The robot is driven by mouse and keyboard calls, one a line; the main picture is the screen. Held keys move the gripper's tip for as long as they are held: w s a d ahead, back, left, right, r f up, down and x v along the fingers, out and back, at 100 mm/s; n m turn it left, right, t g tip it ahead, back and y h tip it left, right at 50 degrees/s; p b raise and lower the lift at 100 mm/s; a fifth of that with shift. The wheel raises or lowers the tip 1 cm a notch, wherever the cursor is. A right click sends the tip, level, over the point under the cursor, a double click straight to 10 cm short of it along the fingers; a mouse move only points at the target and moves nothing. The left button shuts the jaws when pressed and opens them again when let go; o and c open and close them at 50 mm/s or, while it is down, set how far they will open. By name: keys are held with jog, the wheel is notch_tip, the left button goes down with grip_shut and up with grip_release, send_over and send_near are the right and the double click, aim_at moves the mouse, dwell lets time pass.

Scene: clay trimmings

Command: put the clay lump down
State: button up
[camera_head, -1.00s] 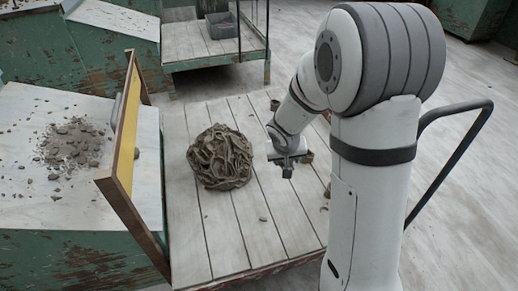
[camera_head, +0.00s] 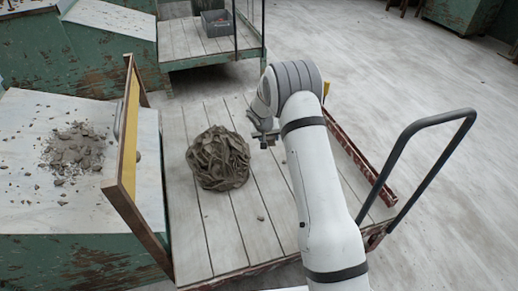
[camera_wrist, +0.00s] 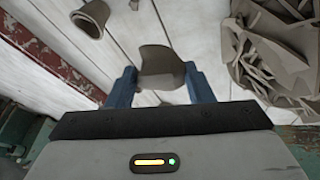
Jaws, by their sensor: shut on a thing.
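My gripper (camera_head: 264,138) is over the plank deck of the cart, just right of the big heap of clay trimmings (camera_head: 218,158). In the wrist view its blue fingers (camera_wrist: 160,86) are shut on a brown-grey clay lump (camera_wrist: 160,66), a curved piece with an uneven top edge. The lump is hard to make out in the head view. I cannot tell whether its lower side touches the boards. The heap also shows at the right of the wrist view (camera_wrist: 275,52).
A cup-like clay piece (camera_wrist: 91,18) lies left of the held lump in the wrist view. A yellow-faced board (camera_head: 128,135) stands along the deck's left side. A bench (camera_head: 30,150) with crumbs (camera_head: 75,150) is beyond it. Bare planks (camera_head: 215,235) lie in front of the heap.

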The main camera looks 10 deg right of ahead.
jog(key=shift+w+a+f, duration=0.1)
jog(key=shift+w+f, duration=0.95)
jog(key=shift+f, duration=0.1)
jog(key=b, duration=0.1)
send_over(269, 158)
jog(key=s+a, duration=0.1)
jog(key=s, duration=0.1)
jog(key=f, duration=0.5)
jog(key=shift+w+a+f, duration=0.1)
jog(key=shift+w+f, duration=0.15)
jog(key=shift+f, duration=0.05)
jog(key=shift+f+b, duration=0.75)
jog(key=shift+f, duration=1.25)
jog(key=shift+f, duration=0.2)
jog(key=o, duration=1.2)
jog(key=shift+c, duration=0.2)
jog(key=shift+r, duration=0.1)
